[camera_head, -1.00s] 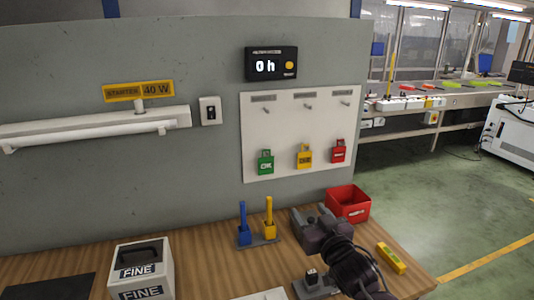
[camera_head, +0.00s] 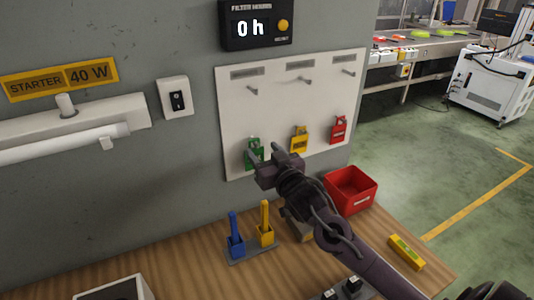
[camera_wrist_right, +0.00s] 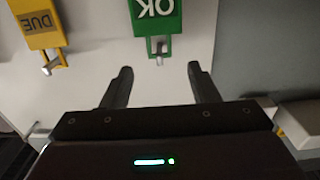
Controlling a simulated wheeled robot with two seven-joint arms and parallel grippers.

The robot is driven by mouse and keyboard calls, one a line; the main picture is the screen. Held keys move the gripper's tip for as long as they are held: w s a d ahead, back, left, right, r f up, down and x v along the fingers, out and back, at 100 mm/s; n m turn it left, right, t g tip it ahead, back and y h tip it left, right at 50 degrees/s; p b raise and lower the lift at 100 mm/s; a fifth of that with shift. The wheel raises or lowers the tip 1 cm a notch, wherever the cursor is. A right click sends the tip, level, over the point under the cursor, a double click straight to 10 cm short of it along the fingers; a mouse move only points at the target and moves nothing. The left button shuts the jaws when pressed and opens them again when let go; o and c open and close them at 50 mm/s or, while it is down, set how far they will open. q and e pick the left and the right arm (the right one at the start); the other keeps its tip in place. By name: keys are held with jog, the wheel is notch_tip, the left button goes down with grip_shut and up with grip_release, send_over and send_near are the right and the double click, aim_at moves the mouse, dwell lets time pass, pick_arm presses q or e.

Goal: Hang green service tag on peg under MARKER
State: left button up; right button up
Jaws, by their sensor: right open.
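The green service tag (camera_head: 255,157) hangs on the lower left peg of the white board (camera_head: 235,120). In the right wrist view the green tag (camera_wrist_right: 155,18) reads OK upside down, and its loop sits on a metal peg (camera_wrist_right: 159,60). My right gripper (camera_head: 263,152) is open and empty just in front of this tag, partly covering it. Its two fingertips (camera_wrist_right: 160,70) are either side of the loop, apart from it. Three upper pegs are bare: left (camera_head: 252,90), middle (camera_head: 302,80) and right (camera_head: 348,71). The labels above them are too small to read. My left gripper is out of view.
A yellow tag (camera_head: 299,142) and a red tag (camera_head: 338,131) hang to the right of the green one. A red bin (camera_head: 351,191), a holder with blue and yellow tools (camera_head: 250,254) and a yellow level (camera_head: 406,252) are on the wooden bench (camera_head: 190,270).

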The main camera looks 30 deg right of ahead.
aim_at(258, 145)
jog(key=w+p, duration=0.1)
jog(key=w, duration=0.3)
jog(key=shift+w+d, duration=0.1)
jog(key=shift+d, duration=0.05)
jog(key=shift+w, duration=0.45)
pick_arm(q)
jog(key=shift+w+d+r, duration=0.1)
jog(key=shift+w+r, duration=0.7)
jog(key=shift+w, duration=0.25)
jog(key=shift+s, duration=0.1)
pick_arm(e)
jog(key=shift+c, duration=1)
jog(key=c, duration=0.8)
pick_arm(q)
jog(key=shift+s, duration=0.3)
pick_arm(e)
jog(key=shift+c, duration=0.2)
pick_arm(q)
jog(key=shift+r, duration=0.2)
pick_arm(e)
jog(key=shift+r, duration=0.15)
pick_arm(q)
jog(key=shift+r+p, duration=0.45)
jog(key=shift+p, duration=0.25)
pick_arm(e)
jog(key=shift+r, duration=0.4)
